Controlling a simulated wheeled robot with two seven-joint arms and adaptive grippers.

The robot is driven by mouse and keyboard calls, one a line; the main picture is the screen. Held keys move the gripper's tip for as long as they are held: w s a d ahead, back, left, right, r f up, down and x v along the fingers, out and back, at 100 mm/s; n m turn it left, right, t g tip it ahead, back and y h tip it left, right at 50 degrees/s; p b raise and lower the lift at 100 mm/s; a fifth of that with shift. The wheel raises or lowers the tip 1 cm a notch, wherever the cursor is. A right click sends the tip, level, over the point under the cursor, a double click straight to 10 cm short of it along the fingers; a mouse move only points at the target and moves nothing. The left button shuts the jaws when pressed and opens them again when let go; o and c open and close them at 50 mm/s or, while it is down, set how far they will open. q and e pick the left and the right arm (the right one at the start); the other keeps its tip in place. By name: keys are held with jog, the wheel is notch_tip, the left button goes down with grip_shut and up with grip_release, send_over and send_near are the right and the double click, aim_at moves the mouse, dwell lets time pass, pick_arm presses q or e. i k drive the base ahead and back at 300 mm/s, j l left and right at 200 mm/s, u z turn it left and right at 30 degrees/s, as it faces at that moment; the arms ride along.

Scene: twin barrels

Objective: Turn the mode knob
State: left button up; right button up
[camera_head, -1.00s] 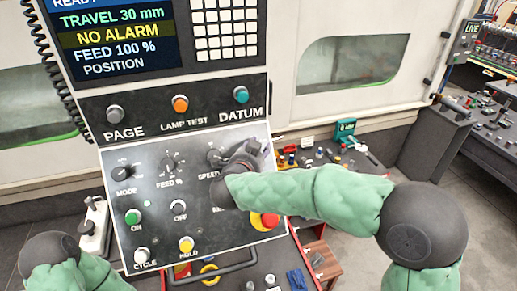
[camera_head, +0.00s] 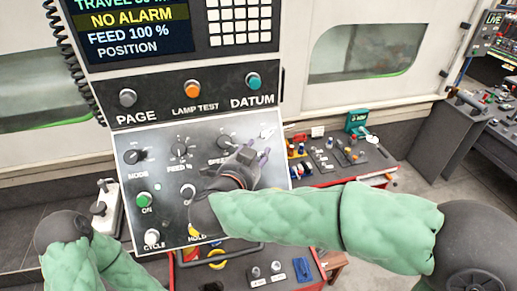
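The mode knob (camera_head: 133,156) is a small dark knob at the upper left of the grey control panel (camera_head: 165,215), above the label MODE. Nothing covers it. My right gripper (camera_head: 254,162) is in front of the panel's right part, just right of and below the speed knob (camera_head: 223,144), well to the right of the mode knob. Its dark wrist hides part of the panel, and whether its fingers touch the panel or are apart from each other is unclear. My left arm shows at the lower left; its gripper is out of view.
A feed knob (camera_head: 179,148) sits between the mode and speed knobs. Below are a green ON button (camera_head: 144,200) and a white CYCLE button (camera_head: 152,237). PAGE, LAMP TEST and DATUM buttons line the strip above. A handle bar (camera_head: 235,258) runs below the panel.

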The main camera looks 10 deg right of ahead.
aim_at(131, 157)
jog(key=k+j, duration=0.8)
jog(key=k, duration=0.05)
